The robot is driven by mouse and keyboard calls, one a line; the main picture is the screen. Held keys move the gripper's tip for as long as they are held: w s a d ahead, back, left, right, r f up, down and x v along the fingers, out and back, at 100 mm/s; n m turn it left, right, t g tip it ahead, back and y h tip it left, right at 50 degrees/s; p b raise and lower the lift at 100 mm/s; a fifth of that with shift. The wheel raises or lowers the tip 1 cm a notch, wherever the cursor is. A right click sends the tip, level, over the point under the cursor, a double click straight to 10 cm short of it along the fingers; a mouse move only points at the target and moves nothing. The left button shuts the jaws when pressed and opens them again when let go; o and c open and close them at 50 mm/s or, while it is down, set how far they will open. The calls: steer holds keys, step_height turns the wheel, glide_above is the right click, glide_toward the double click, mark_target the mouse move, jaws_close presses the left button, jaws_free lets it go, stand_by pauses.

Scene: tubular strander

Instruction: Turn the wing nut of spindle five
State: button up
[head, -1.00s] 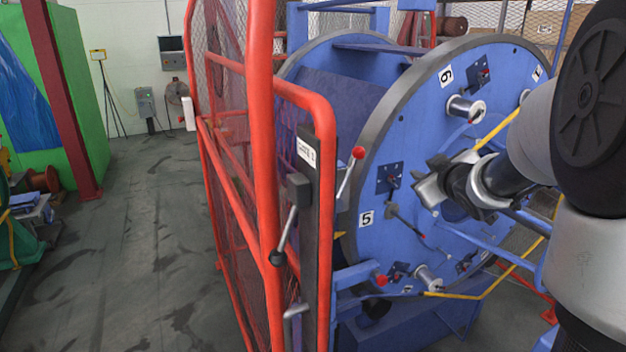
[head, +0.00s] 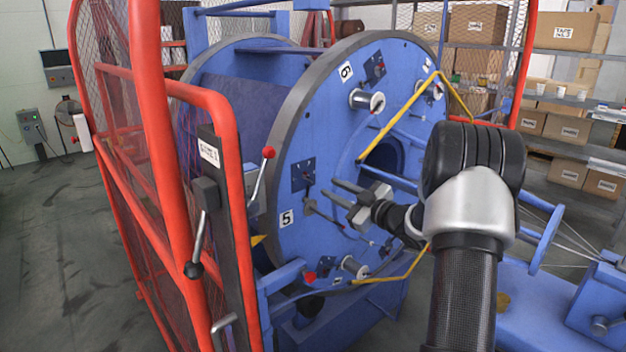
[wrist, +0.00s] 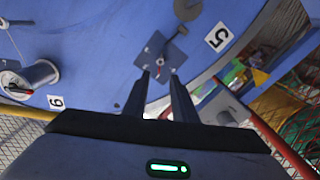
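The large blue strander disc (head: 345,140) carries the number 5 label (head: 286,218), which also shows in the wrist view (wrist: 219,37). Below the plate, a grey spindle fitting (head: 309,206) bears no spool. My gripper (head: 334,188) is open and empty, in front of the disc to the right of the plate. In the wrist view my gripper's fingertips (wrist: 162,75) stand apart, with the plate (wrist: 160,54) seen beyond and between them; contact cannot be told.
A red mesh guard (head: 165,170) with a lever (head: 262,172) stands left of the disc. A yellow bar (head: 398,118) crosses the disc's front. A spool (head: 366,100) sits near number 6. Shelves with boxes (head: 478,30) stand behind.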

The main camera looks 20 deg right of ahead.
mark_target(310, 178)
steer(key=x, duration=0.9)
steer(key=shift+w+a, duration=0.1)
steer(key=shift+w, duration=0.05)
jaws_close()
